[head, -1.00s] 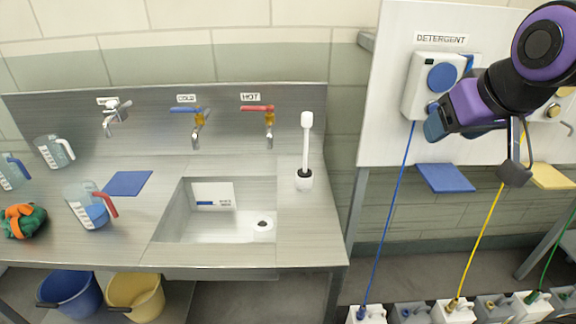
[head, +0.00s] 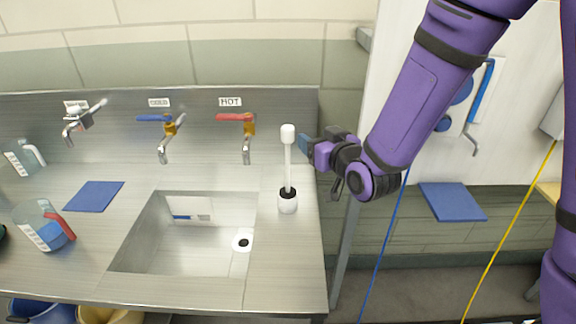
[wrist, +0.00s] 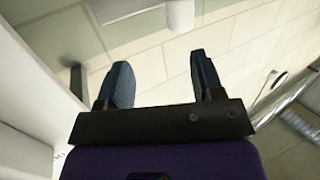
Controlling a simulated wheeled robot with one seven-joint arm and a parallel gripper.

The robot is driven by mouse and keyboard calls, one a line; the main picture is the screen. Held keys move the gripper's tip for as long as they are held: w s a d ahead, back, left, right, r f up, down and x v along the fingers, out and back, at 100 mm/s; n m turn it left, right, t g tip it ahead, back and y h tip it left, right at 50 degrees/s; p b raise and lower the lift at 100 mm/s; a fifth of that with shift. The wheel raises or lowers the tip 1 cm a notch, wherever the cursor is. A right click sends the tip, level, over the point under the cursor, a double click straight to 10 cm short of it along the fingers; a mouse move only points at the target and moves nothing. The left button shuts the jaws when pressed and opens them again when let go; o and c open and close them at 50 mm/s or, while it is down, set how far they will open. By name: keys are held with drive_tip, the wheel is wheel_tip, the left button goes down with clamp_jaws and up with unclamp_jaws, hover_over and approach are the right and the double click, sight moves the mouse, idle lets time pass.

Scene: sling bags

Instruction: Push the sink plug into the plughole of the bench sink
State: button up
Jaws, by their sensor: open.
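The bench sink (head: 150,250) is a steel basin set in the steel bench, left of my gripper in the head view. A white ring with a dark round centre (head: 243,241) lies at the basin's right side; I cannot tell whether it is the bare plughole or includes the plug. I can make out no separate sink plug. My gripper (head: 306,146) is in the air right of the sink, close beside the white brush in the picture. The wrist view shows its two blue fingers (wrist: 162,82) apart with nothing between them.
The white brush (head: 288,168) stands upright in its holder on the bench's right end. The cold tap (head: 165,135) and hot tap (head: 243,135) overhang the sink's back.

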drive_tip(key=w+a+f+y, duration=0.1)
drive_tip(key=w+a, duration=0.6)
drive_tip(key=w, duration=0.1)
drive_tip(key=shift+w+a+f+t, duration=0.2)
drive_tip(key=shift+w+f+t, duration=0.05)
drive_tip(key=shift+f+t, duration=0.15)
idle(0.3)
clamp_jaws()
drive_tip(key=shift+r, duration=0.2)
